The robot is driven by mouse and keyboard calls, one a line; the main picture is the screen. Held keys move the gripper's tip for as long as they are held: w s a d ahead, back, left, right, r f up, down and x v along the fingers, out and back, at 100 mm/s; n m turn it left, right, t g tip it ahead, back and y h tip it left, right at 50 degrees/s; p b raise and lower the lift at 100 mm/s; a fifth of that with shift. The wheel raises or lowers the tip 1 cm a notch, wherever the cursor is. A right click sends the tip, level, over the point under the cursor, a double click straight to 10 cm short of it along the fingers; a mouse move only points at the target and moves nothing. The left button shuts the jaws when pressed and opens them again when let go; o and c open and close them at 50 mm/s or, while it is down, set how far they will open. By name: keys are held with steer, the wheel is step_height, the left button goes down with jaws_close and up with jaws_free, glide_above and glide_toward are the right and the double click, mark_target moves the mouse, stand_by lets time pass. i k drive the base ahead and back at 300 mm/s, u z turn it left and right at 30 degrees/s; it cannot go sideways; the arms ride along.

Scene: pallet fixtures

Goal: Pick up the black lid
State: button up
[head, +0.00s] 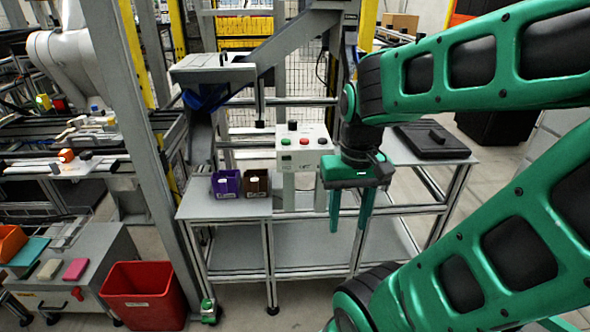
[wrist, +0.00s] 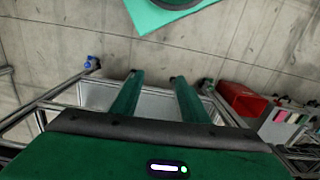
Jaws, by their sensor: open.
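The black lid (head: 432,141) lies flat on the right part of the grey workbench and has a raised handle on top. My green gripper (head: 349,225) hangs in front of the bench, pointing down, to the left of the lid and apart from it. Its two fingers are spread with nothing between them. In the wrist view my gripper (wrist: 158,78) is also open and empty, over the floor and the bench's edge. The lid does not show in the wrist view.
A purple bin (head: 226,184) and a brown bin (head: 257,183) stand on the bench's left part. A button box (head: 303,147) stands mid-bench. A red crate (head: 143,296) is on the floor at left; it also shows in the wrist view (wrist: 238,100). A grey post rises at left.

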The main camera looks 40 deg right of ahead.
mark_target(427, 136)
steer(key=z, duration=1.85)
steer(key=k, duration=0.55)
steer(key=z, duration=0.7)
steer(key=i, duration=1.85)
steer(key=u, duration=0.3)
